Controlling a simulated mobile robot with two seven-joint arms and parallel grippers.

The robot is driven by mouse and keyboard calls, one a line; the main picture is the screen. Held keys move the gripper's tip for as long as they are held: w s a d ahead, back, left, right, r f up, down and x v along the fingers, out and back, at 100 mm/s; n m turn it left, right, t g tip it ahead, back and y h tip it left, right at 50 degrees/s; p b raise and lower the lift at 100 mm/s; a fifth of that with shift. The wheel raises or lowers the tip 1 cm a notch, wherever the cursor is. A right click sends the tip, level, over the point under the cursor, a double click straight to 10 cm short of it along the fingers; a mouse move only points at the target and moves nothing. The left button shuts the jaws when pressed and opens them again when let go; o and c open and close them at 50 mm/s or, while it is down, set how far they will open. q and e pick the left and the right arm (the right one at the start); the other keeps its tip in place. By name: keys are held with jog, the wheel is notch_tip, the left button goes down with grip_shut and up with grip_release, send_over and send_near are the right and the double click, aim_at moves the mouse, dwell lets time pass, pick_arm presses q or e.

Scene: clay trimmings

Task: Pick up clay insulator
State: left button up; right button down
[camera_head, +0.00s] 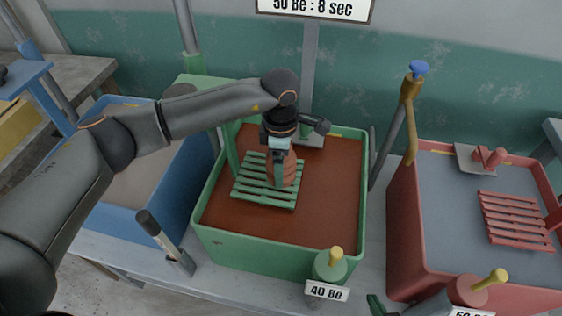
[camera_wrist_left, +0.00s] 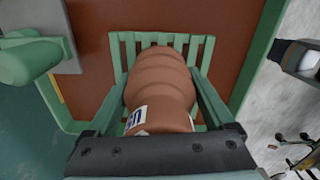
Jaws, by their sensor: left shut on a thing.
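The clay insulator is a ribbed, reddish-brown piece (camera_head: 291,172) over a green slatted rack (camera_head: 253,190) in the green tank. In the left wrist view the insulator (camera_wrist_left: 160,82) fills the middle, with a blue-and-white label on its near end. My left gripper (camera_head: 279,178) has come down from above and is shut on the insulator; its fingers flank it in the left wrist view (camera_wrist_left: 158,100). The gripper covers part of the insulator in the head view. I cannot tell whether the insulator touches the rack. My right gripper is not in view.
The green tank (camera_head: 232,249) holds brown liquid. A blue bin (camera_head: 176,195) stands left and a red tank (camera_head: 404,238) with grey liquid and a red rack (camera_head: 513,222) stands right. A "40 Bé" sign (camera_head: 327,292) is at the front.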

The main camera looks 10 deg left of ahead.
pick_arm(q)
grip_shut()
jog(key=shift+r, duration=0.1)
dwell(0.4)
